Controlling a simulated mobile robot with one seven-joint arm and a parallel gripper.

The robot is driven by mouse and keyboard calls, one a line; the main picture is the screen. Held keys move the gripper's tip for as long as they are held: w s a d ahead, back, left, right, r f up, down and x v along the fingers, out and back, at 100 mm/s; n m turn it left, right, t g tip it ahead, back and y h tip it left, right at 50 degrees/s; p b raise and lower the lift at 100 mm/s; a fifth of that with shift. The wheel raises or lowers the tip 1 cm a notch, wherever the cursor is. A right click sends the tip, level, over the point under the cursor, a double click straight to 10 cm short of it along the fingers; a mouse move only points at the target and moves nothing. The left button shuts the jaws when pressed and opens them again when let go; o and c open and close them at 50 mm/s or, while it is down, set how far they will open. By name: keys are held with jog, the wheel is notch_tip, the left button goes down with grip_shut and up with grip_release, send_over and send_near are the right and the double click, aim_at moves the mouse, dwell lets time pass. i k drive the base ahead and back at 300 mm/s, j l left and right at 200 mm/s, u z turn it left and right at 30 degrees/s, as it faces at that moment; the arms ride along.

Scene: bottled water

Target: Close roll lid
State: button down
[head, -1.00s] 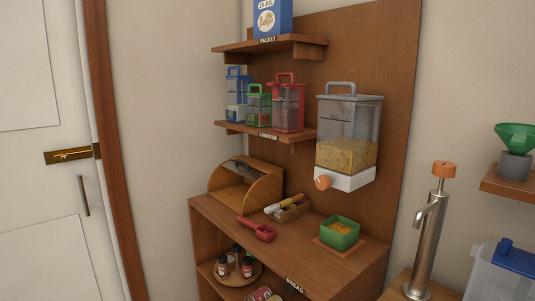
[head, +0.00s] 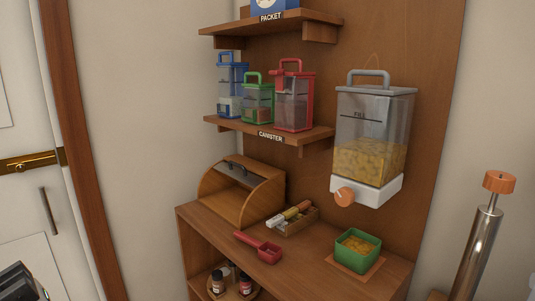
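A wooden bread box (head: 262,202) with curved sides stands at the left end of the counter. Its roll lid (head: 254,167) appears rolled up toward the top, with a dark handle (head: 236,169) near the upper edge. The front looks open, though the inside is hard to make out. A dark part of what looks like my gripper (head: 20,284) shows at the lower left corner, well apart from the box. Its fingers cannot be made out.
A red scoop (head: 262,249), a small tray of packets (head: 297,220) and a green bowl (head: 356,249) lie on the counter. A dispenser (head: 370,150) hangs on the wall board. Canisters (head: 293,98) stand on a shelf above. A door (head: 20,210) is at the left.

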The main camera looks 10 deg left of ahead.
aim_at(237, 172)
jog(key=i+j+z, duration=0.25)
jog(key=j+z, duration=0.5)
jog(key=i+j+z, duration=0.4)
jog(key=i+j, duration=0.15)
jog(key=j, duration=0.25)
jog(key=i, duration=0.1)
